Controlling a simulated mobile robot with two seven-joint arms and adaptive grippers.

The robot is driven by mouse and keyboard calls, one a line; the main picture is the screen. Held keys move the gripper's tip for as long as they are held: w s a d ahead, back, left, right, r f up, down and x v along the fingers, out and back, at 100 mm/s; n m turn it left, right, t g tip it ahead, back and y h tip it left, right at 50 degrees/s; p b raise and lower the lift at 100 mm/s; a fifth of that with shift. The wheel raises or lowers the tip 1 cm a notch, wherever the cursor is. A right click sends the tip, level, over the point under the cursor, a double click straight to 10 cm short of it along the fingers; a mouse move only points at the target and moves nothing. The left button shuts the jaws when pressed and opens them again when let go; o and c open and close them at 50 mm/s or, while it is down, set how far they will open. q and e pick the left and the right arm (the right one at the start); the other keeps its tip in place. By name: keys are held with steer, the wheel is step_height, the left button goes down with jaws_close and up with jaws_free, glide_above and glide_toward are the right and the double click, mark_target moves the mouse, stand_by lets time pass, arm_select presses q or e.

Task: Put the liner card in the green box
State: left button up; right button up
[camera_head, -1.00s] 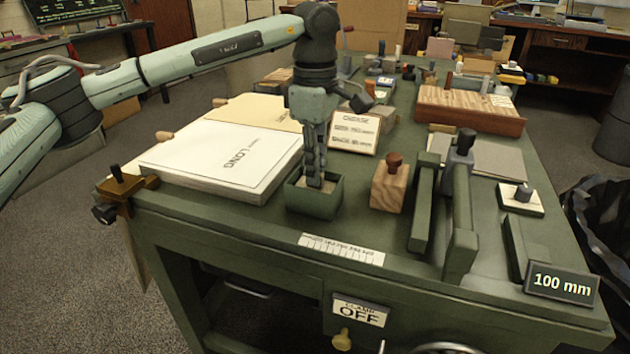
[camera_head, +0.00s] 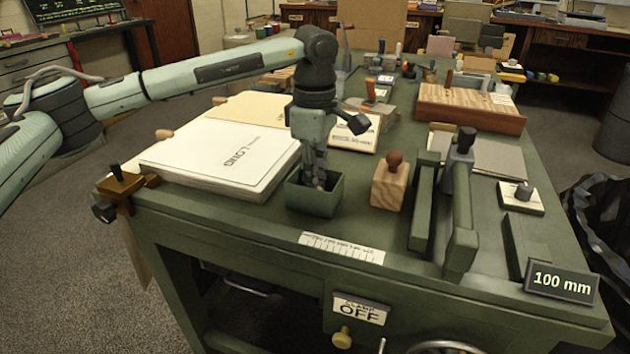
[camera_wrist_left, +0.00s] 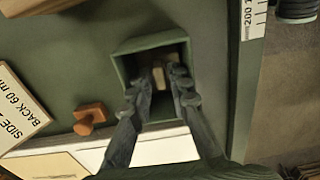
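The green box (camera_head: 314,203) is a small open-topped box near the table's front edge. It also shows in the left wrist view (camera_wrist_left: 122,66). My left gripper (camera_head: 319,182) points down with its fingertips inside the box. In the left wrist view, the two fingers (camera_wrist_left: 159,80) stand a little apart, with a small tan piece (camera_wrist_left: 158,76), seemingly the liner card, between them. Whether the fingers press on it or it rests in the box is not clear. The front wall hides the fingertips in the head view. My right gripper is not in view.
A large white board marked LONG (camera_head: 225,157) lies close left of the box. A wooden block with a knob (camera_head: 389,187) stands to its right, before green upright bars (camera_head: 463,215). A ruler strip (camera_head: 341,248) lies in front. A brass clamp (camera_head: 120,186) sits at the left corner.

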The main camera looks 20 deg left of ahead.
arm_select(q)
steer(key=shift+r, duration=0.15)
step_height(320, 180, up, 2)
steer(key=shift+r, duration=0.1)
step_height(320, 180, up, 10)
steer(key=shift+b, duration=0.35)
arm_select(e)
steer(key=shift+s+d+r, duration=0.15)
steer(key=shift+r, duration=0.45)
